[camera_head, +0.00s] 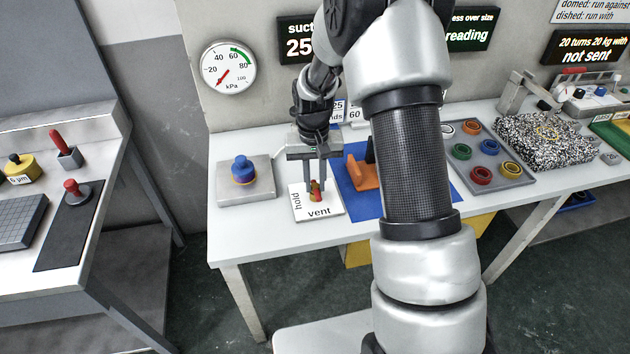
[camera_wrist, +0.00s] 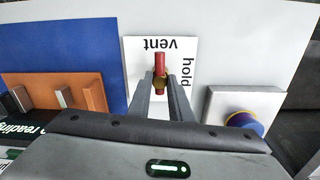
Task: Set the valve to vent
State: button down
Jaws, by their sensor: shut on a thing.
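The valve (camera_head: 316,191) stands on a white plate (camera_head: 329,203) marked "hold" on its left side and "vent" on its front side. In the wrist view the valve's red handle (camera_wrist: 160,62) lies in line with the fingers, its long end pointing to the word "vent". A brass-coloured middle part shows between the fingertips. My gripper (camera_head: 315,181) reaches down from above and is shut on the valve; its fingers (camera_wrist: 161,78) stand on both sides of it and hide part of it.
A grey block with a blue knobbed piece (camera_head: 243,170) stands left of the plate. A blue mat (camera_head: 351,200) with an orange holder (camera_head: 364,174) lies close on the right. A tray of coloured rings (camera_head: 495,160) is farther right. The wall gauge (camera_head: 229,67) has its needle at the low end.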

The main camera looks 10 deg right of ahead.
aim_at(314, 186)
jog(key=c, duration=1.6)
grip_release()
jog(key=shift+r, duration=0.1)
notch_tip(314, 186, up, 17)
jog(key=shift+a+r+p, duration=0.15)
jog(key=shift+r+p, duration=0.05)
jog(key=shift+p, duration=0.7)
jog(key=s+r+t+p, duration=0.3)
jog(key=s+r+p, duration=0.2)
jog(key=s+r, duration=0.8)
jog(key=s+r+t+p, duration=0.1)
jog(key=s+r, duration=0.1)
jog(key=s, duration=0.2)
jog(key=s+r+n+p, duration=0.1)
jog(key=s+r, duration=0.1)
jog(key=s, duration=0.2)
jog(key=s+r+t+p, duration=0.1)
jog(key=s+r+p, duration=0.1)
jog(key=s+r, duration=0.1)
jog(key=shift+s+d+n+t, duration=0.25)
jog(key=shift+s+n+t, duration=0.05)
jog(key=shift+s, duration=0.25)
